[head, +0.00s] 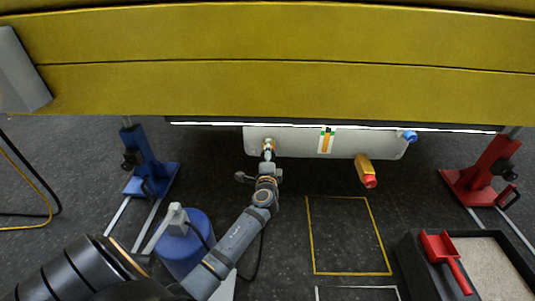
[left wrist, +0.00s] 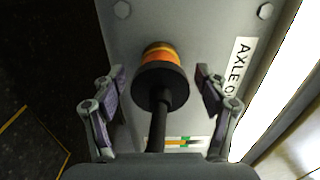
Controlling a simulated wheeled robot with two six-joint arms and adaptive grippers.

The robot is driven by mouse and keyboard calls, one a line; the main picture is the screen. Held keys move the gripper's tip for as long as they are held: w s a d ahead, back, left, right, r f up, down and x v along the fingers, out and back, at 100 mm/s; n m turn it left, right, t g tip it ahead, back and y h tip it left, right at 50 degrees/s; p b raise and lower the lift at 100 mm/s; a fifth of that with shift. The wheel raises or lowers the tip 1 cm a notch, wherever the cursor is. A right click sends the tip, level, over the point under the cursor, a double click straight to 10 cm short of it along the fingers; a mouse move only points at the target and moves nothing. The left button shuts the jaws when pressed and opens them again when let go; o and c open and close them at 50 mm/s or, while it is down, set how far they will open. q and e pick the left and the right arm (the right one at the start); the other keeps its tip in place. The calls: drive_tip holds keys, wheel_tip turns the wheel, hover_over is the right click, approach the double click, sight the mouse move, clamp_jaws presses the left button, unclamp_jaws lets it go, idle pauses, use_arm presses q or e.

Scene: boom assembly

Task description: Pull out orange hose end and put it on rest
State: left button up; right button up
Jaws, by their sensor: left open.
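The orange hose end (left wrist: 161,54) is a round orange-banded fitting with a wide black collar, set against the grey plate (left wrist: 205,25) in the left wrist view. A black hose (left wrist: 158,125) runs from the collar towards my wrist. My left gripper (left wrist: 162,77) is open, with one finger on each side of the collar and visible gaps to it. In the head view, my left gripper (head: 268,157) is at the left end of the pale plate (head: 300,143) under the yellow boom and largely hides the hose end. I cannot identify the rest. My right gripper is out of view.
The yellow boom (head: 270,80) spans overhead. A yellow fitting with a red end (head: 366,172) and a blue fitting (head: 410,136) are at the plate's right. Blue (head: 148,175) and red (head: 490,172) stands flank it. A blue drum (head: 187,255) is near my arm; a black tray (head: 425,270) is at right.

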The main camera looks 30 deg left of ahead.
use_arm(q)
clamp_jaws()
drive_tip(key=shift+v, duration=3)
